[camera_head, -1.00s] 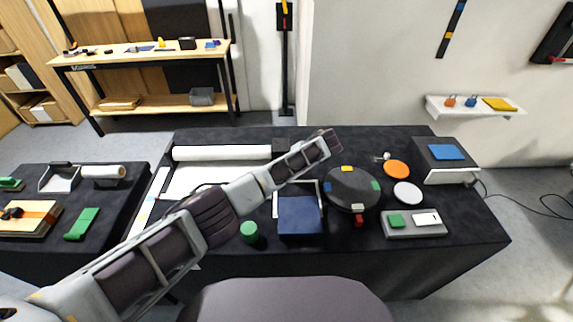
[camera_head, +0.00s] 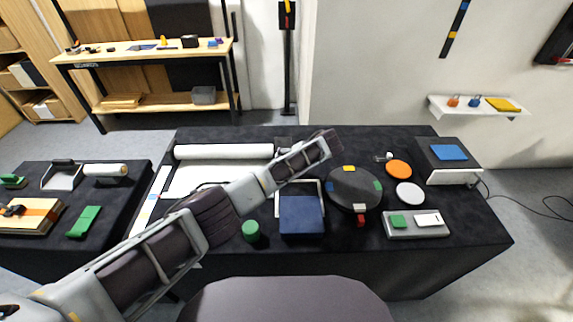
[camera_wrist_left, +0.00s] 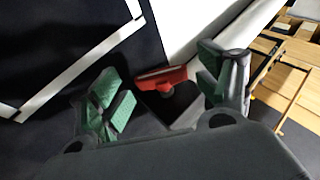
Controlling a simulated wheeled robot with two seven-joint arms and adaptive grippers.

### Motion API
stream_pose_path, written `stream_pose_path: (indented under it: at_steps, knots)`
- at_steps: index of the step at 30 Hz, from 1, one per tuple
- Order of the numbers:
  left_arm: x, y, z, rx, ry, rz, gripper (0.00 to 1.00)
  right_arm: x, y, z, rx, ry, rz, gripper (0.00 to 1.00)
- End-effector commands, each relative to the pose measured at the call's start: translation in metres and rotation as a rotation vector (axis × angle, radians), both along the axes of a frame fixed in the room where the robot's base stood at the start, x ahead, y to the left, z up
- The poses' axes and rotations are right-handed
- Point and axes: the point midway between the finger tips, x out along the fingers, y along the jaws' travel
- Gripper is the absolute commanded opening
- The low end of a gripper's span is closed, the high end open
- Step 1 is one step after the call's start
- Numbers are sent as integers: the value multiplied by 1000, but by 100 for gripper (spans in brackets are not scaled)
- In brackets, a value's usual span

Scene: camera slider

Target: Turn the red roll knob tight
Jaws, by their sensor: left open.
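The red knob (camera_wrist_left: 160,78) shows in the left wrist view as a red bar on a short stem, above a dark block (camera_wrist_left: 172,103). It lies between the green-padded fingers of my left gripper (camera_wrist_left: 165,90). The fingers are open, one on each side, and I see no clear contact with the knob. In the head view my left arm reaches across the table, and I cannot make out its fingers or this knob. My right gripper is not in view.
A white paper roll (camera_head: 222,151) lies at the table's back left. A blue box (camera_head: 301,215), a green cylinder (camera_head: 251,231) and a round dark turntable (camera_head: 352,187) with a red part (camera_head: 361,221) stand nearby. A grey tray (camera_head: 418,232) is at right.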

Motion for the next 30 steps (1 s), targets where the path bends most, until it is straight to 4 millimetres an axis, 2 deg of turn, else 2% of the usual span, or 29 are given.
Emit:
stream_pose_path:
  at_steps: [5, 14, 30]
  knots:
    - [0, -1, 2, -1, -2, -2, 77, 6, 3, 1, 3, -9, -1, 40]
    - [-5, -11, 13, -3, -3, -4, 77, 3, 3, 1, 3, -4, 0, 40]
    - [-35, -52, 71, -2, -3, -2, 77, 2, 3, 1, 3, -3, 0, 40]
